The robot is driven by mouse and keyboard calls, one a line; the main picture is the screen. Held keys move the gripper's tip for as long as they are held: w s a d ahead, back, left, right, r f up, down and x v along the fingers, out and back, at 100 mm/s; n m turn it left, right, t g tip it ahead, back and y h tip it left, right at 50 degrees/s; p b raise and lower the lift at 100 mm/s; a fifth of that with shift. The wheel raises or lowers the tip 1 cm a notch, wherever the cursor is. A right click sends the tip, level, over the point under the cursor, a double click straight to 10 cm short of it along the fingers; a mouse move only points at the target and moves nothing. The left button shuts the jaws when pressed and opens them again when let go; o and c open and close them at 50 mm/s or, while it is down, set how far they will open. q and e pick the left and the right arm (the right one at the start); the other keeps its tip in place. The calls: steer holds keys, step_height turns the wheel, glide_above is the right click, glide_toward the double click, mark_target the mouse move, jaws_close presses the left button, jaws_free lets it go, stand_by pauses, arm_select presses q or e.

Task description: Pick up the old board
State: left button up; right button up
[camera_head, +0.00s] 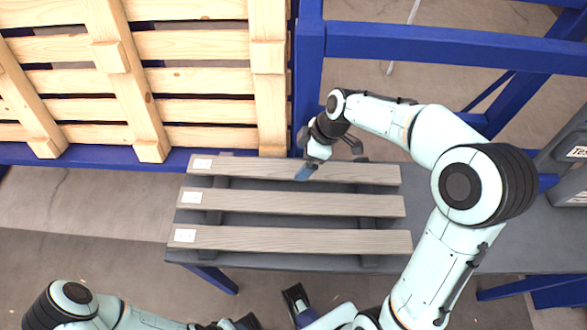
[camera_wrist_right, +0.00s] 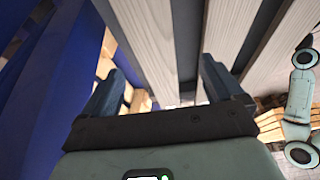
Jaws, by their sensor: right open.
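Three weathered grey boards lie side by side on a dark table (camera_head: 300,262) in the head view: a far board (camera_head: 240,168), a middle board (camera_head: 300,204) and a near board (camera_head: 300,239). I cannot tell which one is the old board. My right gripper (camera_head: 318,166) is over the far board, pointing down. In the right wrist view its jaws (camera_wrist_right: 160,88) are apart, with a grey board (camera_wrist_right: 143,40) showing between and beyond them. Nothing is held. My left arm is at the bottom edge of the head view; its gripper (camera_head: 270,312) is only partly visible.
A pale wooden pallet (camera_head: 200,80) rests on the blue frame at the upper left, close behind the boards. A blue gantry post (camera_head: 308,60) and beam (camera_head: 440,47) stand behind my right gripper. Grey boxes (camera_head: 570,155) are at the right edge. The table's right side is bare.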

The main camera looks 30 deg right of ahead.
mark_target(294, 169)
steer(key=shift+d+x, duration=0.2)
steer(key=shift+x, duration=1.2)
steer(key=shift+d+x, duration=0.2)
steer(key=shift+x, duration=1.15)
steer(key=shift+w+f, duration=0.1)
steer(key=shift+w, duration=0.1)
steer(key=c, duration=1.1)
steer(key=shift+c, duration=1.1)
